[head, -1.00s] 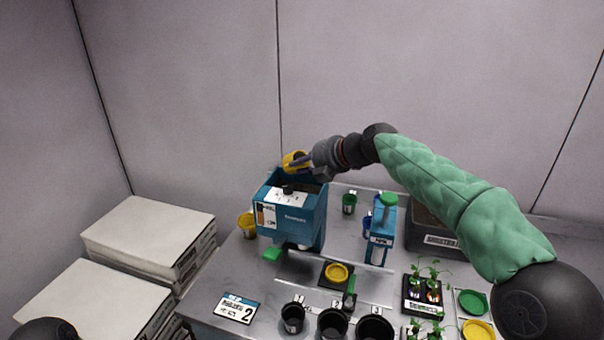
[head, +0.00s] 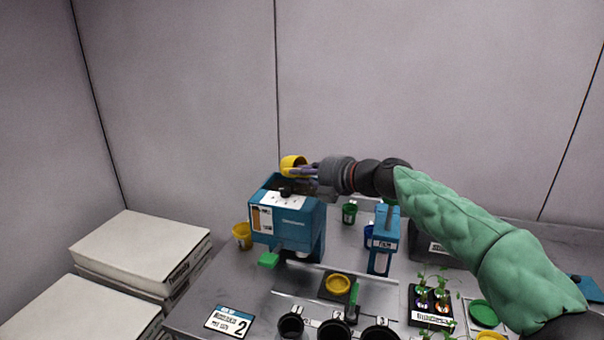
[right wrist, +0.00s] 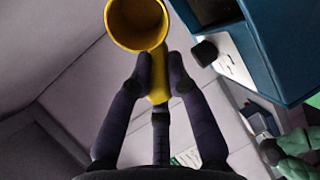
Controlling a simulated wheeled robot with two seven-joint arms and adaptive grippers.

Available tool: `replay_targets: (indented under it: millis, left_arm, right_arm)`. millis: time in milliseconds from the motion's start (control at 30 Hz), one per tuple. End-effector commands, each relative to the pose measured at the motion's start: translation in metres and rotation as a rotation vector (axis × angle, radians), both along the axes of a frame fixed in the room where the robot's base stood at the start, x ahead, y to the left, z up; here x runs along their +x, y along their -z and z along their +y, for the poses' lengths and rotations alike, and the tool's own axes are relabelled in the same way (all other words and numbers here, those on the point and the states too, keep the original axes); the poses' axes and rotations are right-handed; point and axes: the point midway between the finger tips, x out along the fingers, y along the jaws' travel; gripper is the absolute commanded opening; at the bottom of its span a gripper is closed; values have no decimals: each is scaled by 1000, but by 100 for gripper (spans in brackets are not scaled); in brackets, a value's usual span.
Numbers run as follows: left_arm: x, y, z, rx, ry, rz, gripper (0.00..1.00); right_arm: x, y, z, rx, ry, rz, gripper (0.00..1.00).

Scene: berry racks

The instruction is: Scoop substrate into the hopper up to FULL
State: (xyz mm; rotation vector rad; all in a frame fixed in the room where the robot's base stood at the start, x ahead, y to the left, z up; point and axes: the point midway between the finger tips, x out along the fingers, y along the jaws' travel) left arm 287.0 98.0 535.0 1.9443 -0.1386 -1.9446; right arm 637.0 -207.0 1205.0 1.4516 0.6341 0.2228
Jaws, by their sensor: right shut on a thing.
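The blue hopper (head: 286,226) stands at the left of the bench, with an open top, a white front panel and an orange-brown strip gauge (head: 262,218). Its fill level is too small to read. My right gripper (head: 312,171) is shut on the handle of a yellow scoop (head: 292,163), just above the hopper's back rim. In the right wrist view the scoop (right wrist: 137,24) has its open mouth towards the camera, and its visible inside looks bare yellow. The hopper (right wrist: 290,45) is at the right there. A dark substrate bin (head: 428,250) is partly hidden behind my right arm. My left gripper is out of view.
A blue stand (head: 384,240) is right of the hopper. A yellow cup (head: 242,236) and a green cup (head: 349,213) stand nearby. Black pots (head: 290,326) line the front, with a seedling tray (head: 431,306) at right. White stacked boxes (head: 140,250) are at left.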

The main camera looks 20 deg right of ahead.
Motion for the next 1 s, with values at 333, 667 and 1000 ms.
replay_targets:
  millis: [333,667,1000]
  left_arm:
    - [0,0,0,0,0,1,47]
    - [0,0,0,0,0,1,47]
    - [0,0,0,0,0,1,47]
  right_arm:
    - [-1,5,0,36,-2,-57,0]
    - [-1,8,0,47,0,-77,0]
    - [-1,8,0,47,0,-78,0]
